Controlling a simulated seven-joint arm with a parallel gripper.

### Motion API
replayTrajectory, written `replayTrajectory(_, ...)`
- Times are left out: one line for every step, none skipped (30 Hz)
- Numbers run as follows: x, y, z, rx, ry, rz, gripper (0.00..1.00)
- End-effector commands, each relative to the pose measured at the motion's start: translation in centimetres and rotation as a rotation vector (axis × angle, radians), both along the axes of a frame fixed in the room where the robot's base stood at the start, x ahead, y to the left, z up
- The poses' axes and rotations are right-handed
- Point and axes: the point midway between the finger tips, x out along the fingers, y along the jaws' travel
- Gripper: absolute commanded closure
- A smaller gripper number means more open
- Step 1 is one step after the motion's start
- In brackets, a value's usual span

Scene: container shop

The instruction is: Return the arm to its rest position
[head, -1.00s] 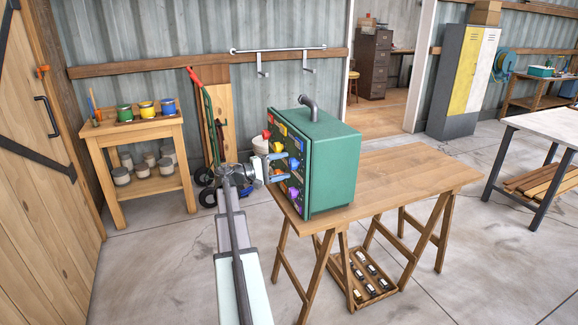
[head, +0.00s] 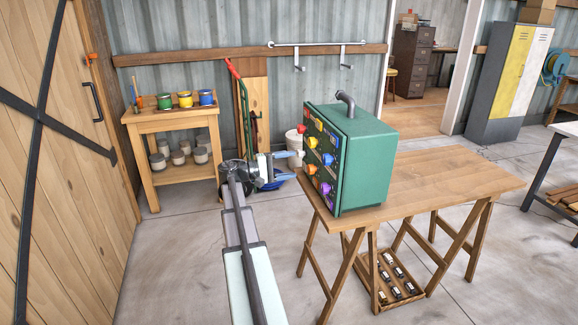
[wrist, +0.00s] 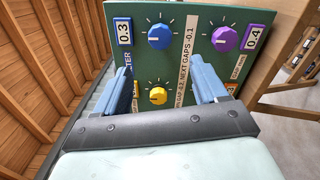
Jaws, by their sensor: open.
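My gripper (head: 286,168) is extended toward the knob-covered face of a green box and stands a little left of it. In the wrist view my gripper (wrist: 165,88) shows two blue fingers spread wide with nothing held between them. The green box (head: 366,170) stands on a wooden trestle table. Its panel carries several coloured knobs. In the wrist view a blue knob (wrist: 160,37), a purple knob (wrist: 226,38) and a yellow knob (wrist: 158,96) show, with number labels beside the upper two. The fingers hide part of the panel.
The trestle table (head: 455,178) is to the right, with a tray (head: 411,297) of small items below. A wooden stand (head: 160,122) with paint pots is behind left. A hand truck (head: 243,110) leans at the wall. A wooden door (head: 70,210) is left. Floor between is clear.

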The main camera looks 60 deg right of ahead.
Motion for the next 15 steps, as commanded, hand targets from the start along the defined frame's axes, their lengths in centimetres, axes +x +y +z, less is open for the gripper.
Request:
replayTrajectory(-0.01, -0.01, 0.00, 0.000, 0.000, 0.000, 0.29)
replayTrajectory(-0.01, -0.01, 0.00, 0.000, 0.000, 0.000, 0.29)
replayTrajectory(-0.01, -0.02, 0.00, 0.000, 0.000, 0.000, 0.29)
replayTrajectory(-0.01, -0.02, 0.00, 0.000, 0.000, 0.000, 0.29)
replayTrajectory(-0.01, -0.02, 0.00, 0.000, 0.000, 0.000, 0.29)
replayTrajectory(-0.01, -0.02, 0.00, 0.000, 0.000, 0.000, 0.29)
replayTrajectory(-0.01, -0.02, 0.00, 0.000, 0.000, 0.000, 0.29)
replayTrajectory(-0.01, -0.02, 0.00, 0.000, 0.000, 0.000, 0.29)
replayTrajectory(-0.01, -0.02, 0.00, -0.001, -0.001, 0.000, 0.29)
replayTrajectory(-0.01, -0.02, 0.00, -0.001, -0.001, 0.000, 0.29)
replayTrajectory(-0.01, -0.02, 0.00, -0.004, -0.004, 0.000, 0.29)
replayTrajectory(0.00, -0.03, 0.00, -0.010, -0.010, 0.001, 0.29)
replayTrajectory(0.06, -0.09, 0.00, -0.016, -0.016, 0.005, 0.29)
replayTrajectory(0.17, -0.20, 0.00, -0.025, -0.025, 0.013, 0.29)
replayTrajectory(0.38, -0.41, -0.26, -0.027, -0.047, 0.028, 0.29)
